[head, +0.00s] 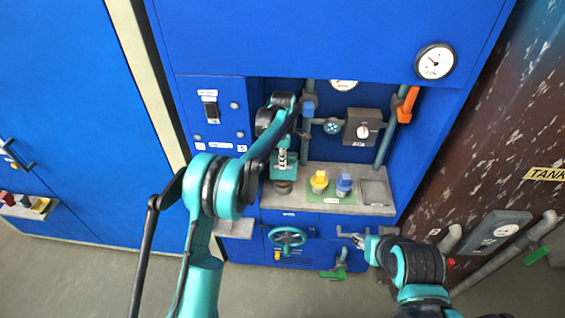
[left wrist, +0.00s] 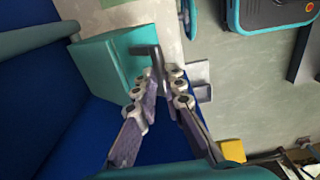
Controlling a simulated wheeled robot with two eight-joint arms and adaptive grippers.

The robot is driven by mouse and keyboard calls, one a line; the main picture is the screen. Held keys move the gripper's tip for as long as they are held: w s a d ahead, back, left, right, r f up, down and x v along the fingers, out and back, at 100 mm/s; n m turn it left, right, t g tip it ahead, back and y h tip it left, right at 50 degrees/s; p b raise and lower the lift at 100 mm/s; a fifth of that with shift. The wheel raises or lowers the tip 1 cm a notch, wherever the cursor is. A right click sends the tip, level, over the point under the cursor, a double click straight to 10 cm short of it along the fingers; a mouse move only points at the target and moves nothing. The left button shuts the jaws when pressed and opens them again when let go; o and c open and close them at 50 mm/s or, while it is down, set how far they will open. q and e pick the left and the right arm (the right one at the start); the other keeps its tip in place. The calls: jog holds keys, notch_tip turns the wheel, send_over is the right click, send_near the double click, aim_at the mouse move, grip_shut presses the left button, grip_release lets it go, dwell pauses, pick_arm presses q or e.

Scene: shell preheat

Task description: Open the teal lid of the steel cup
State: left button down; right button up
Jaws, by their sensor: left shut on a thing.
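The steel cup (head: 283,188) stands at the left end of the grey shelf, mostly below my left gripper. A teal block, which looks like the lid (head: 291,170), shows just above it behind the gripper; its angle is unclear. My left gripper (head: 283,158) reaches down over the cup. In the left wrist view, the fingers of my left gripper (left wrist: 157,95) close around a dark handle (left wrist: 152,54) at the edge of the teal lid (left wrist: 103,62). My right gripper (head: 358,241) is low at the right, by the lower panel; its jaws are too small to read.
A yellow knob (head: 319,182) and a blue knob (head: 344,185) stand on a green plate right of the cup. A grey square tray (head: 375,193) is at the shelf's right end. Upright pipes (head: 386,140) stand behind. A teal handwheel (head: 288,237) is below.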

pick_arm(q)
jog(key=shift+w+a+f, duration=0.1)
jog(key=shift+w+f, duration=0.25)
jog(key=c, duration=1.7)
grip_release()
jog(key=shift+c, duration=0.2)
jog(key=shift+o, duration=0.7)
jog(key=shift+w+f, duration=0.3)
jog(key=shift+w, duration=0.15)
jog(key=shift+s+r, duration=0.15)
notch_tip(320, 180, up, 8)
jog(key=shift+s+f, duration=0.1)
jog(key=shift+f, duration=0.1)
